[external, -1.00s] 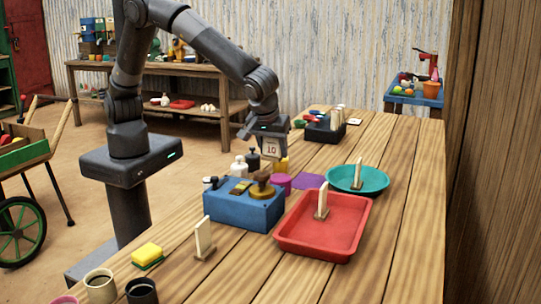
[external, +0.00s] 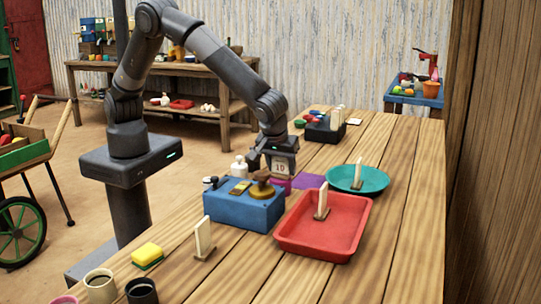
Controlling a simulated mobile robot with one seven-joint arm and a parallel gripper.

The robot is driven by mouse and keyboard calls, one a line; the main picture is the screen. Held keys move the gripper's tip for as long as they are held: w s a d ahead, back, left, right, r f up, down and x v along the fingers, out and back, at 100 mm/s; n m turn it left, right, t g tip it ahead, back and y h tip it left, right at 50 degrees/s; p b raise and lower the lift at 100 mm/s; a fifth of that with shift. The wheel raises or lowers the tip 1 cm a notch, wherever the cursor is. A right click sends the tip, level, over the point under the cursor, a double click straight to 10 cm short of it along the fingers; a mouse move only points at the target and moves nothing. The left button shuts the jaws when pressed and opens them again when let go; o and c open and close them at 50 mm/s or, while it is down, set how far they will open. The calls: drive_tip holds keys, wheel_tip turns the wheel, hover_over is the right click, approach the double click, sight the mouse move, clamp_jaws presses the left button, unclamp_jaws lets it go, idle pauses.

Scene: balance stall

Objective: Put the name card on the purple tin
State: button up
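My gripper (external: 280,172) is low over the table, just behind the blue box, at the purple tin (external: 284,184). The tin is partly hidden by the gripper and the box. A pale square with dark characters (external: 281,166) shows at the gripper; I cannot tell if it is a held card or part of the hand. The fingertips are too small and hidden to read. Upright pale cards stand on the near table (external: 203,238), in the red tray (external: 322,201) and in the teal dish (external: 358,174). I cannot read a name on any.
The blue box (external: 240,212) bears a brown-handled stamp-like item. A purple mat (external: 308,181) lies between tin and dish. A white bottle (external: 240,166) stands left of my gripper. A dark rack (external: 325,131) holds pale cards at the back. The table's right side is clear.

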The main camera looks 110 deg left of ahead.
drive_tip(key=o, duration=0.4)
drive_tip(key=shift+r, duration=0.2)
drive_tip(key=v, duration=1.1)
drive_tip(key=s+a+r+m+h, duration=0.2)
drive_tip(key=s+a+r+m, duration=0.2)
drive_tip(key=s+r, duration=0.35)
drive_tip(key=s+a+r+m+t+h, duration=0.1)
drive_tip(key=s+m, duration=0.6)
drive_tip(key=s, duration=0.7)
drive_tip(key=s+a+r+m+t+h, duration=0.1)
drive_tip(key=s+r+m+t, duration=0.3)
drive_tip(key=s, duration=1.1)
drive_tip(key=shift+s+a+r+m+t+h, duration=0.2)
drive_tip(key=shift+s+a+m+t+h, duration=0.1)
drive_tip(key=shift+m, duration=1.2)
